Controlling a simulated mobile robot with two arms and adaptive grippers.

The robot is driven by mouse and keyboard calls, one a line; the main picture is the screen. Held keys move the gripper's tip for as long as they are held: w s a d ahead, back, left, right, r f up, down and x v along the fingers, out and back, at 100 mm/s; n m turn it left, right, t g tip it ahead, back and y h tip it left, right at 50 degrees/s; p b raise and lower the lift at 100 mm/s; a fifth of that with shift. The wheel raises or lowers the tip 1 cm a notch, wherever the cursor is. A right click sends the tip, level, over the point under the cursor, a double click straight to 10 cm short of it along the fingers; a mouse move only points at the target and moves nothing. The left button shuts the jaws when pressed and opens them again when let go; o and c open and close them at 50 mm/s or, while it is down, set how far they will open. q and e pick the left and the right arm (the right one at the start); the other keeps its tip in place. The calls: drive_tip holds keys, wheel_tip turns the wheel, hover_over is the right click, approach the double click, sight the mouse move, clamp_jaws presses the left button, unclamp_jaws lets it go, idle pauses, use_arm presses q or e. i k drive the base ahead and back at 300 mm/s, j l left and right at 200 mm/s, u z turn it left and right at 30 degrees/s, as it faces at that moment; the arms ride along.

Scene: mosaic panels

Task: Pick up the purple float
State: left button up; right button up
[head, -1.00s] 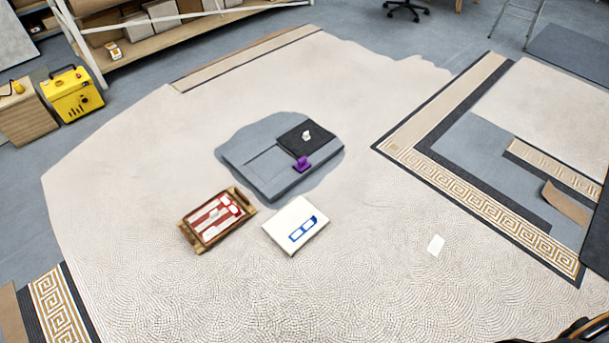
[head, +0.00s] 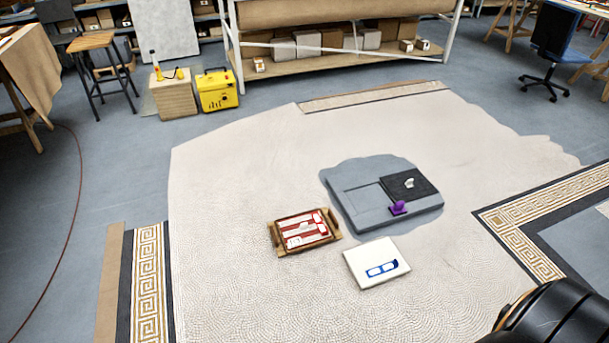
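The purple float (head: 398,208) is a small purple piece with a raised handle. It rests on the front part of a grey slab (head: 362,204) on the mosaic floor, beside a dark square plate (head: 421,187) that carries a small white object (head: 409,183). Nothing is holding the float. A black rounded part of my own arm shows at the bottom right corner. Neither gripper's fingers are in view.
A wooden tray (head: 272,238) with red and white pieces sits left of the slab. A yellow machine (head: 217,92), wooden box (head: 173,100) and shelf rack (head: 340,62) stand behind.

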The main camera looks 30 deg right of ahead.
sight(398, 208)
drive_tip(key=i+l+u, duration=0.1)
drive_tip(key=l+u, duration=0.35)
drive_tip(key=l, duration=0.7)
drive_tip(key=k+l+u, duration=0.1)
drive_tip(key=l+u, duration=0.35)
drive_tip(key=l, duration=0.7)
